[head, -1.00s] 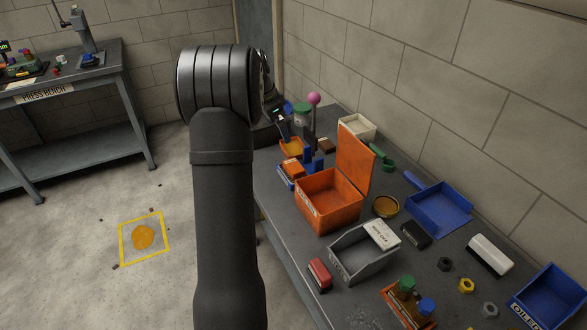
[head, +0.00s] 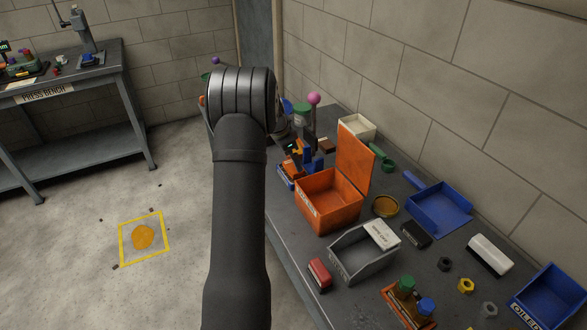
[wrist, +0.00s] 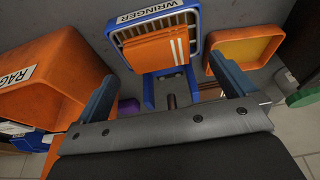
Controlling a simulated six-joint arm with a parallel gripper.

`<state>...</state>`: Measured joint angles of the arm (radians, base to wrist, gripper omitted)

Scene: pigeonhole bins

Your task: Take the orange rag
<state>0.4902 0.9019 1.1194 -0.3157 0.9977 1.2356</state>
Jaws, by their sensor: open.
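The orange rag (wrist: 155,50), folded with pale stripes near one edge, lies on the blue rack labelled WRINGER (wrist: 196,35) in the wrist view. My gripper (wrist: 165,84) is open and empty, its two blue-grey fingers apart on either side of the rag's near end in the picture. I cannot tell the height between fingers and rag.
An orange lidded box labelled RAG (wrist: 60,75) stands close at left in the wrist view. A small orange tray with a yellow inside (wrist: 243,48) is at right. In the head view, a pink-knobbed rod (head: 314,99) and a grey bin (head: 350,262) stand nearby.

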